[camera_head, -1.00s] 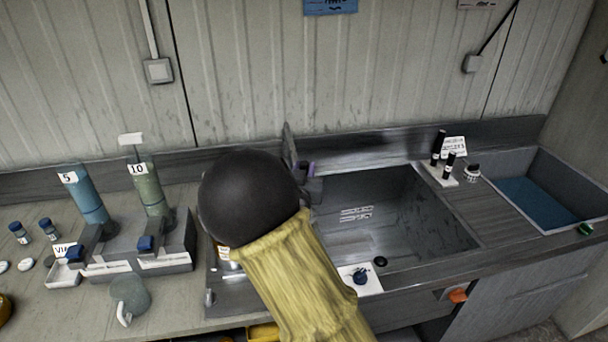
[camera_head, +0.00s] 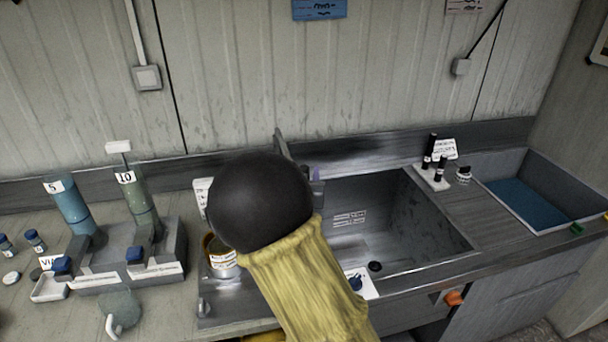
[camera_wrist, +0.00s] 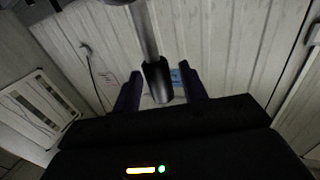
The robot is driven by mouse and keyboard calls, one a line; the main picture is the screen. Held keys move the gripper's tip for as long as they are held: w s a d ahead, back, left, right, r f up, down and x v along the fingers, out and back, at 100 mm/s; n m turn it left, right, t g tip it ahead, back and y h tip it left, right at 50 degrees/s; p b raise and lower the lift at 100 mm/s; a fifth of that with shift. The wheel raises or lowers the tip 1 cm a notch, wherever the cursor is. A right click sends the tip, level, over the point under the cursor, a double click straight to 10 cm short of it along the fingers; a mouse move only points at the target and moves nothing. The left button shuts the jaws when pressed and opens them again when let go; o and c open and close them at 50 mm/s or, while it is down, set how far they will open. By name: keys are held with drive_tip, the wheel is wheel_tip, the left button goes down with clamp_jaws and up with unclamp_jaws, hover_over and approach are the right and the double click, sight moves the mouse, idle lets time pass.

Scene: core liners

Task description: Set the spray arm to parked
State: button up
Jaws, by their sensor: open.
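The spray arm shows in the wrist view as a grey metal tube with a thicker dark end (camera_wrist: 157,80). It runs down from the top edge, between the two dark purple fingers of my gripper (camera_wrist: 161,90). The gripper is open, with a finger on each side of the dark end and visible gaps between; whether either finger touches it I cannot tell. In the head view a narrow grey upright piece (camera_head: 282,146), possibly part of the spray arm, rises behind my arm at the sink's (camera_head: 415,225) back left. My black joint and yellow sleeve hide most of the gripper there.
Left of my arm stand a labelled tin (camera_head: 222,262) and a grey rack (camera_head: 165,262) with blue and green cylinders. A bottle stand (camera_head: 432,178) and a blue-bottomed basin (camera_head: 530,207) are on the right. The sink's inside is mostly clear.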

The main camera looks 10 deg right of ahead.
drive_tip(key=b+v, duration=0.4)
drive_tip(key=v, duration=1.3)
drive_tip(key=shift+s, duration=0.2)
drive_tip(key=shift+f, duration=0.1)
wheel_tip(320, 180, down, 10)
drive_tip(key=d+n+g+y, duration=0.2)
drive_tip(key=d+g+y, duration=0.1)
drive_tip(key=g+y, duration=0.3)
drive_tip(key=s+d+f+g+h, duration=0.1)
drive_tip(key=s+d+f+g, duration=0.4)
drive_tip(key=s+d+g, duration=0.3)
drive_tip(key=s, duration=0.4)
drive_tip(key=shift+s+n+g+h, duration=0.15)
drive_tip(key=shift+n+g+h, duration=0.15)
drive_tip(key=shift+n+g, duration=0.1)
